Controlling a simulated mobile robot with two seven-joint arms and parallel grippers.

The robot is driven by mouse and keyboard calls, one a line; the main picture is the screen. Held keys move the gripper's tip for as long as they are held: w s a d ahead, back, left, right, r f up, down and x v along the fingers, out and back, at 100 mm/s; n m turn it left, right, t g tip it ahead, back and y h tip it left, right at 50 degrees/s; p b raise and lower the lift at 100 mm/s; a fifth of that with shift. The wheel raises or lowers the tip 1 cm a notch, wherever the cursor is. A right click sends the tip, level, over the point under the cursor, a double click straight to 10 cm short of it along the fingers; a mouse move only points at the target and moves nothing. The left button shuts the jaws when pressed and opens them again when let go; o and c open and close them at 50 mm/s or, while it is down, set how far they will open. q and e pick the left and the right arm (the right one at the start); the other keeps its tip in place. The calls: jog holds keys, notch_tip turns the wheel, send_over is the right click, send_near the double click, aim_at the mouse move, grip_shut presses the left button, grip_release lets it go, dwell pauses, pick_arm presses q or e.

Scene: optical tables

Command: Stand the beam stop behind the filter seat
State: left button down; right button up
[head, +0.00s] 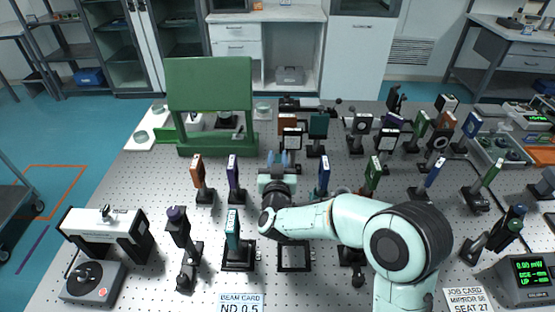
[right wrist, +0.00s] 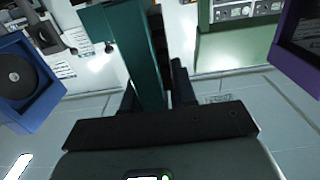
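No label I can read marks the beam stop. A teal plate (right wrist: 117,45) stands between the fingers of my right gripper in the right wrist view, with a gap seeming to show beside one finger. In the head view my right gripper (head: 277,158) is level, its fingers apart, and hides most of that plate. A teal plate mount (head: 232,228) stands in a black seat (head: 238,262) at the front, behind the card reading ND 0.5 (head: 241,302). An empty black square frame (head: 294,269) lies to its right. My left gripper is out of view.
A purple mount (head: 233,180) and a blue mount (head: 323,177) stand close on either side of my right gripper. A green panel stand (head: 208,90) rises behind, left. A white arch (head: 108,226) and a meter (head: 527,279) stand at the front sides. My right arm covers the front middle.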

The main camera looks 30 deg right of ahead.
jog(key=o, duration=0.4)
jog(key=shift+c, duration=0.2)
jog(key=shift+r, duration=0.15)
jog(key=b+v, duration=0.1)
jog(key=v, duration=1.1)
jog(key=shift+s, duration=0.15)
